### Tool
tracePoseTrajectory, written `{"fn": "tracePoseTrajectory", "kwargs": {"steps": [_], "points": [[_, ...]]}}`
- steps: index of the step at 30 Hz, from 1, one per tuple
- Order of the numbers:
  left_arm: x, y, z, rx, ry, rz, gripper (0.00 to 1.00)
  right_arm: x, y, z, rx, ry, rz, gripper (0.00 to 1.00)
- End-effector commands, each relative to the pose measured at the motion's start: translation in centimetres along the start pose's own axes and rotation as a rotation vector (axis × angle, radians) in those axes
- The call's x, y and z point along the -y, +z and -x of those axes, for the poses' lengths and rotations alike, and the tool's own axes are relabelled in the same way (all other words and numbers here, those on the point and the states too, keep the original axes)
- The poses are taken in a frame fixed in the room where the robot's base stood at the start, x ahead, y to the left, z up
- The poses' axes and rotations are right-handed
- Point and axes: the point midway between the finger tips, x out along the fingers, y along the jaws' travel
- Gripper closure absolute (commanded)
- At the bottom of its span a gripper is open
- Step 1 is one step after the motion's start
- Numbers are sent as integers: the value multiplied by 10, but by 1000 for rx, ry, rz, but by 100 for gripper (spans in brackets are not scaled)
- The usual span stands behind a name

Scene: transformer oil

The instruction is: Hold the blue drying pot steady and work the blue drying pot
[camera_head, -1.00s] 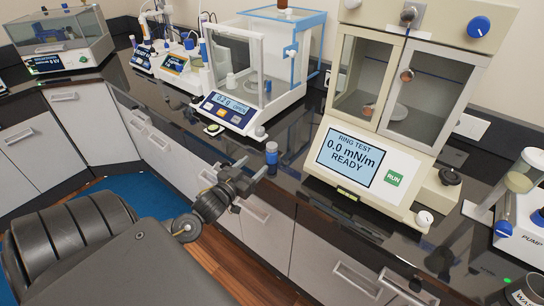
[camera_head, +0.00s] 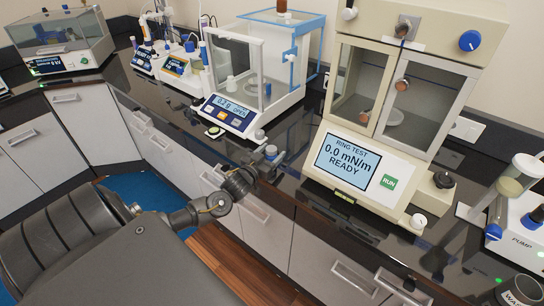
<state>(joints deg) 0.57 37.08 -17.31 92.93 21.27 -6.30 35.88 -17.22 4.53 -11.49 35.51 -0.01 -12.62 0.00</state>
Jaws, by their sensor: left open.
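My right gripper is not in view.
The ring tester (camera_head: 347,158), with a green RUN button, stands to the right of the pot. The glass-walled balance (camera_head: 228,113) stands behind and left. A pump unit (camera_head: 520,225) is at far right. Drawers line the counter front.

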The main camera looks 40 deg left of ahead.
Motion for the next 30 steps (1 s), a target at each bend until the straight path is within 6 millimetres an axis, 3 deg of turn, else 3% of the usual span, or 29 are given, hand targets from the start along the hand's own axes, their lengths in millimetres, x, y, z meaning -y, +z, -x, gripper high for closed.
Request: {"fn": "tracePoseTrajectory", "kwargs": {"steps": [9,20,30], "points": [[0,1,-5,1,0,0,41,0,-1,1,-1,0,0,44],[0,0,-5,0,0,0,86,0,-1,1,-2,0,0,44],[0,-3,-5,-1,0,0,87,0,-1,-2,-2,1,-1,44]]}}
